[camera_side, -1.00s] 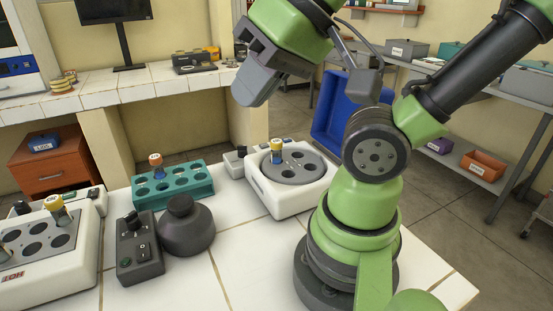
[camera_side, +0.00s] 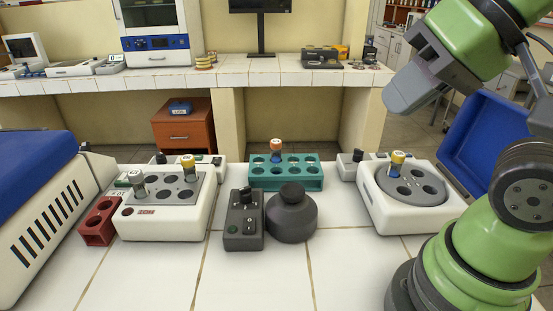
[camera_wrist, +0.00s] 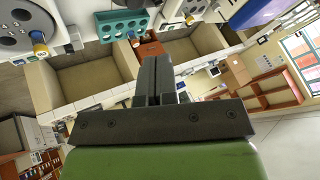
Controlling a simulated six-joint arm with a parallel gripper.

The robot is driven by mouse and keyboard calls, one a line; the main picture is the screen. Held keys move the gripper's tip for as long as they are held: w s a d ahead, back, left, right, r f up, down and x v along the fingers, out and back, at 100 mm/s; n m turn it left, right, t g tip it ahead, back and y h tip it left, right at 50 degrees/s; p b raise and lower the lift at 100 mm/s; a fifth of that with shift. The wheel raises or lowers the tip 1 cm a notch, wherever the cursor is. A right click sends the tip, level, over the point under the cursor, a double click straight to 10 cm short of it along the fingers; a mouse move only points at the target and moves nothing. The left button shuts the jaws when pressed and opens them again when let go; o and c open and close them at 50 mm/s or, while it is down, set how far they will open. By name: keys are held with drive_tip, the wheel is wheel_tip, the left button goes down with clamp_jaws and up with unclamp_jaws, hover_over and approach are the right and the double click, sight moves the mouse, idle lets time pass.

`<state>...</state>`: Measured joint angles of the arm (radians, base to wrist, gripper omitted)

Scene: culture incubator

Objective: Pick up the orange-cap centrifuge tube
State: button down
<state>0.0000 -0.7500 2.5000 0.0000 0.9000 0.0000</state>
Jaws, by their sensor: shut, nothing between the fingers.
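The orange-cap centrifuge tube (camera_side: 276,149) stands upright in the teal rack (camera_side: 312,178) in the middle of the table in the side view. Its lower part is hidden in the rack. In the wrist view the orange-cap tube (camera_wrist: 133,39) shows at the edge of the teal rack (camera_wrist: 104,24) near the top. My gripper (camera_side: 398,104) is raised well above the table, up and to the right of the rack. It is shut and empty, and its fingers (camera_wrist: 158,65) lie together in the wrist view.
A white device with a grey round plate (camera_side: 408,214) holds a yellow-cap tube (camera_side: 397,162) at right. Another white device (camera_side: 160,224) at left holds a yellow-cap tube (camera_side: 188,167) and a grey-cap tube (camera_side: 137,184). A grey control box (camera_side: 243,230) and a dark round vessel (camera_side: 291,216) stand before the rack.

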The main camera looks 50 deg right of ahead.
drive_tip(key=c, duration=0.7)
unclamp_jaws()
drive_tip(key=shift+c, duration=0.2)
drive_tip(key=m+g+h, duration=0.3)
drive_tip(key=h, duration=0.1)
hover_over(276, 142)
drive_tip(key=s+a, duration=0.3)
drive_tip(key=s, duration=0.2)
wheel_tip(276, 142, down, 11)
drive_tip(key=shift+g, duration=0.3)
drive_tip(key=x, duration=1)
drive_tip(key=shift+w+d+r, duration=0.1)
drive_tip(key=shift+w+d, duration=0.15)
drive_tip(key=shift+w, duration=0.15)
drive_tip(key=shift+h, duration=0.3)
drive_tip(key=shift+x, duration=2.85)
